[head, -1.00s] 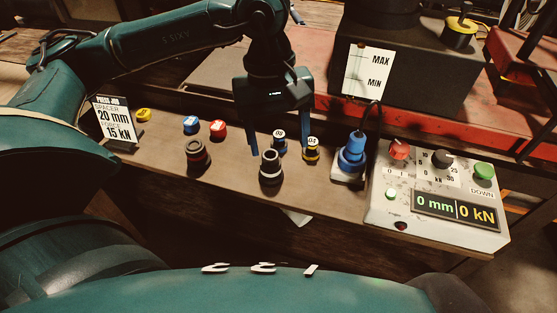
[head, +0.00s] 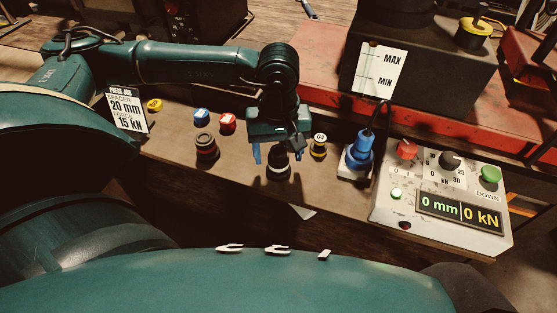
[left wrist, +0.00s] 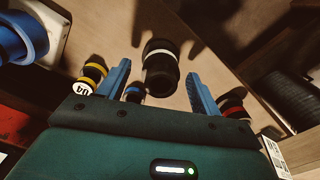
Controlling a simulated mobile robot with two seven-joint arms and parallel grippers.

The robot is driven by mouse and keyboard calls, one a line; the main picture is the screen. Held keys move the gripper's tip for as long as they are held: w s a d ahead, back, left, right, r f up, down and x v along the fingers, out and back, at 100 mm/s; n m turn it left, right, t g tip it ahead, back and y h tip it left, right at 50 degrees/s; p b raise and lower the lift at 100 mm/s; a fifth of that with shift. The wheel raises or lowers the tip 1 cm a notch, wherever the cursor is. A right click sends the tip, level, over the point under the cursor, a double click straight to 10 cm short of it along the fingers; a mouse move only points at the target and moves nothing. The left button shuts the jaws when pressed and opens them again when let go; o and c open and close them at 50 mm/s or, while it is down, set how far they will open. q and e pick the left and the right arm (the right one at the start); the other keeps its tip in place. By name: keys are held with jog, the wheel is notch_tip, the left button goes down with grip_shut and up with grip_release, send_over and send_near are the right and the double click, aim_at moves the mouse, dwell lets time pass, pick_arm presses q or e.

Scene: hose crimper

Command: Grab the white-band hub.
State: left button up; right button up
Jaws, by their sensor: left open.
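The white-band hub (head: 279,170) is a black stepped cylinder with a white ring, standing on the wooden bench. My left gripper (head: 278,154) is open above and just behind it, its blue fingers to either side, and hides its upper part. In the left wrist view the white-band hub (left wrist: 159,75) shows in the gap between the two open fingers (left wrist: 158,69), and I see no finger touching it. My right gripper is not in view.
A red-banded hub (head: 206,148) stands to the left and a yellow-banded piece (head: 318,146) close on the right. A blue-banded piece (left wrist: 133,92) is near one finger. A blue plug (head: 360,150) and control box (head: 440,200) stand further right.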

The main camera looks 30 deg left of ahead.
pick_arm(q)
notch_tip(320, 180, down, 2)
jog(key=shift+c, duration=0.2)
grip_shut()
dwell(0.6)
